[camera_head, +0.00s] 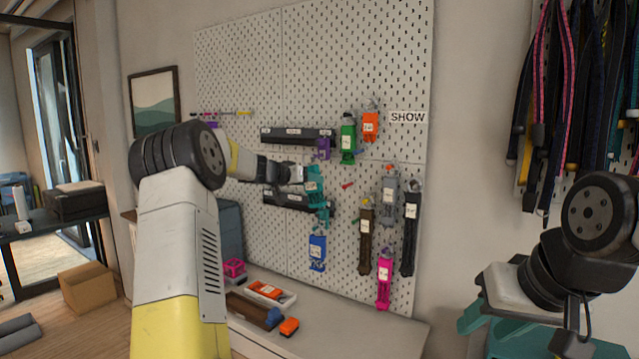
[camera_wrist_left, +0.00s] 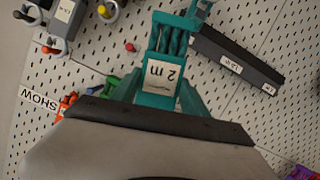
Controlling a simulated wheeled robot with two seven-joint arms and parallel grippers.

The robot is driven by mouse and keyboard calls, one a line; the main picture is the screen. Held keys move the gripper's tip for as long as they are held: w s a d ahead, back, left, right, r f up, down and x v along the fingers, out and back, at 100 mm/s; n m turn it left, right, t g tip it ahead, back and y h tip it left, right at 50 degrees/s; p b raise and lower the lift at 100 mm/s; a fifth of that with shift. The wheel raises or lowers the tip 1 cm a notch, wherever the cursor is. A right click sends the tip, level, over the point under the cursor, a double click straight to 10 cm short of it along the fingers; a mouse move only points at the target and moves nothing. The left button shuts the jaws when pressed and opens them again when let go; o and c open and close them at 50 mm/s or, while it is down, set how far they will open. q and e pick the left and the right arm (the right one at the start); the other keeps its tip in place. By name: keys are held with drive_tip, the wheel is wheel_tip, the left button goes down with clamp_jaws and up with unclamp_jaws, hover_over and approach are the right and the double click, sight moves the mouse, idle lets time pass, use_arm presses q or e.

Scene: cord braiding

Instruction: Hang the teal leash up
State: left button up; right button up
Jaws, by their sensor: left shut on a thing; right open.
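The teal leash (camera_head: 315,185) is a folded bundle with a white label, in front of the pegboard. In the left wrist view the leash (camera_wrist_left: 168,42) carries the label "2 m". My left gripper (camera_head: 298,173) is shut on it; its teal fingers (camera_wrist_left: 160,98) close around the bundle from both sides. Whether the leash touches the board or a hook is hidden. A bare red peg (camera_head: 347,185) is just right of the leash; it also shows in the left wrist view (camera_wrist_left: 130,47). My right gripper (camera_head: 500,325) is open and empty at the lower right, away from the board.
Green (camera_head: 348,143), orange (camera_head: 370,126), brown (camera_head: 366,235), blue (camera_head: 317,250) and pink (camera_head: 384,283) bundles hang on the pegboard (camera_head: 330,60). A dark rail (camera_head: 290,201) is close by the teal leash. A "SHOW" sign (camera_head: 407,117) is at upper right. Small items lie on the counter (camera_head: 350,325).

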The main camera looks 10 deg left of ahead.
use_arm(q)
drive_tip(key=shift+w+d, duration=0.35)
drive_tip(key=shift+w, duration=0.55)
drive_tip(key=shift+w+d, duration=0.3)
drive_tip(key=shift+w, duration=0.65)
drive_tip(key=shift+w+d, duration=0.35)
drive_tip(key=shift+w, duration=0.55)
drive_tip(key=o, duration=0.9)
drive_tip(key=c, duration=0.8)
drive_tip(key=shift+o, duration=0.2)
drive_tip(key=shift+f, duration=0.15)
drive_tip(key=o, duration=1.5)
